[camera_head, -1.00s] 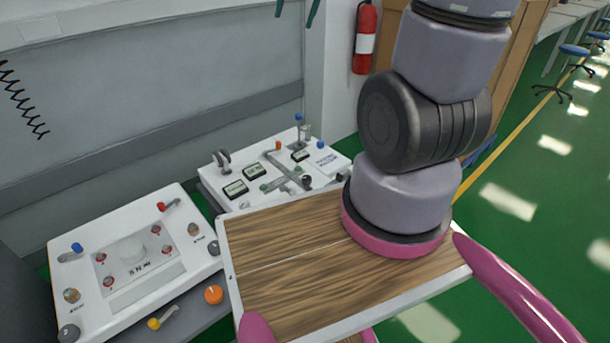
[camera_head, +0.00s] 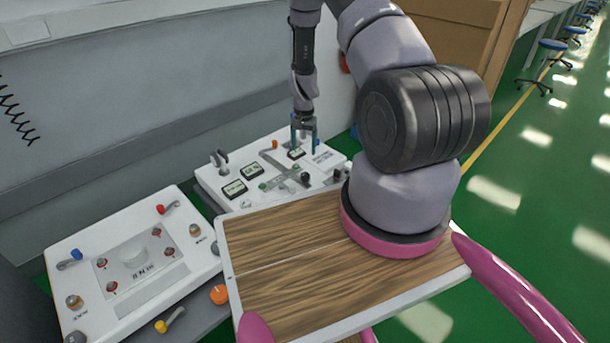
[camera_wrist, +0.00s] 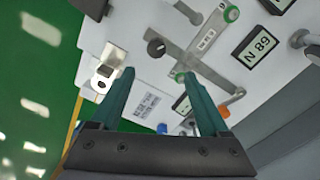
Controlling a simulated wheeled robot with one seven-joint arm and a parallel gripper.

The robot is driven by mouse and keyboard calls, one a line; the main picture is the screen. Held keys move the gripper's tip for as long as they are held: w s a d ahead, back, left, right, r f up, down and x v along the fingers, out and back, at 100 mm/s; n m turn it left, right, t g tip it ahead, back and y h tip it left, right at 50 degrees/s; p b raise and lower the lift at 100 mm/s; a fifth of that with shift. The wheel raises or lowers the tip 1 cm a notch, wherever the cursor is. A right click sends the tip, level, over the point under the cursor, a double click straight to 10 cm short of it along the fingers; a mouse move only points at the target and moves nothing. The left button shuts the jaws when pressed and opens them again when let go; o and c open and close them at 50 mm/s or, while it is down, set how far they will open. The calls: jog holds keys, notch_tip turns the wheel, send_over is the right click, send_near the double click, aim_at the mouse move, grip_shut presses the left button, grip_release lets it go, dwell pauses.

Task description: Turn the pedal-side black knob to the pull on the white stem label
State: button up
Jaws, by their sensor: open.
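The white panel of the back cart (camera_head: 236,166) carries dials, a grey crossed linkage and small knobs. A black knob (camera_head: 305,178) stands at its front right, beside the linkage. In the wrist view a black knob (camera_wrist: 156,48) lies beyond the fingertips, beside a grey bar with a white label (camera_wrist: 206,40). I cannot tell which knob is the pedal-side one. My gripper (camera_head: 303,138) points down over the back of this panel, open and empty. In the wrist view its teal fingers (camera_wrist: 158,74) are spread, with the panel between and beyond them.
A second white control panel (camera_head: 60,262) with coloured knobs stands at the left front. An orange knob (camera_head: 219,294) sits beside it. My wood-topped base lies in front of the back cart. The wall is close behind the carts. Green floor (camera_head: 500,250) is open at right.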

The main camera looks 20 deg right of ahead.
aim_at(305, 175)
jog(key=f, duration=1.2)
jog(key=shift+s+d+f, duration=0.1)
jog(key=shift+s+f, duration=0.2)
jog(key=shift+f, duration=0.1)
